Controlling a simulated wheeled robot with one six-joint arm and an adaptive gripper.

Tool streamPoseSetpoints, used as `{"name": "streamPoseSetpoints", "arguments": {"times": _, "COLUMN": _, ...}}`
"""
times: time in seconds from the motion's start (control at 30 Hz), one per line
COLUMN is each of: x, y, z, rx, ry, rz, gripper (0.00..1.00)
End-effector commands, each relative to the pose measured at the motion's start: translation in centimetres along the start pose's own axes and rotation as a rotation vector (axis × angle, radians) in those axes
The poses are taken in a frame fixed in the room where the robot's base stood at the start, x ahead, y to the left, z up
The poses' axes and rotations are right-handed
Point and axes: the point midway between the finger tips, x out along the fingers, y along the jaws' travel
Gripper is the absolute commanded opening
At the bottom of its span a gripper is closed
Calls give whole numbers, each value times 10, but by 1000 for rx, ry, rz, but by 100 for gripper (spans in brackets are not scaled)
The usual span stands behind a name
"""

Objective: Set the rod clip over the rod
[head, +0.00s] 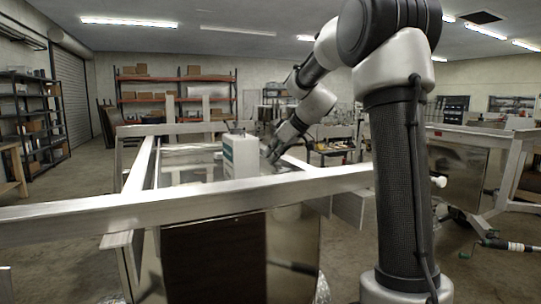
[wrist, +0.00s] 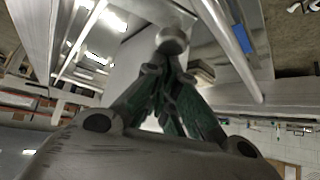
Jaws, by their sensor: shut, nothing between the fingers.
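My gripper (head: 271,157) reaches down over the trailer's flat metallic surface, just right of a white and green box. Its dark green fingers (wrist: 172,72) come together in the wrist view and hold nothing. A rounded metallic end (wrist: 173,40) shows right at the fingertips; I cannot tell whether they touch it or what it belongs to. A long, thin, bright rod-like bar (wrist: 232,50) runs to the right of the fingers, apart from them, with a blue patch beside it. I cannot make out the rod clip for certain in either view.
The white and green box (head: 240,159) stands close left of my gripper. A thick aluminium rail (head: 190,205) crosses in front, with more trailer framing (head: 141,165) at the left. Another trailer frame (head: 508,170) stands at the right. Shelving (head: 177,95) is far behind.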

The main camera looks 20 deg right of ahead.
Motion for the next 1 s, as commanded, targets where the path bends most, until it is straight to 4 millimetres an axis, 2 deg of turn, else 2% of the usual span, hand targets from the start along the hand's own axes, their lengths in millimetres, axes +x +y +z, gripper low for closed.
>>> {"name": "streamPoseSetpoints", "arguments": {"times": 0.4, "x": -16, "y": -6, "z": 18, "rx": -290, "ry": -1, "rz": -268, "gripper": 0}}
{"name": "streamPoseSetpoints", "arguments": {"times": 0.83, "x": -32, "y": -5, "z": 36, "rx": -592, "ry": -1, "rz": -543, "gripper": 0}}
{"name": "streamPoseSetpoints", "arguments": {"times": 1.0, "x": -39, "y": -2, "z": 43, "rx": -596, "ry": -2, "rz": -544, "gripper": 0}}
